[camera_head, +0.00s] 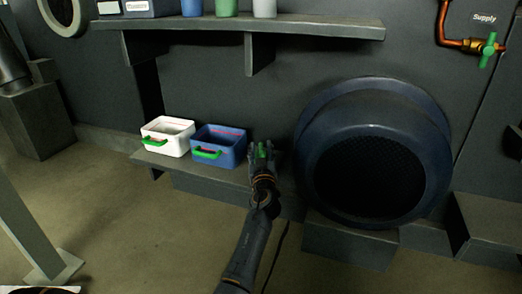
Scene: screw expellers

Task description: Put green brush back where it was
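A blue bin (208,152) and a white bin (160,143), both with green handles, stand on the low shelf (200,171). A large dark blue round machine (330,120) stands close on the right. An upper shelf (330,27) with several containers hangs above.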

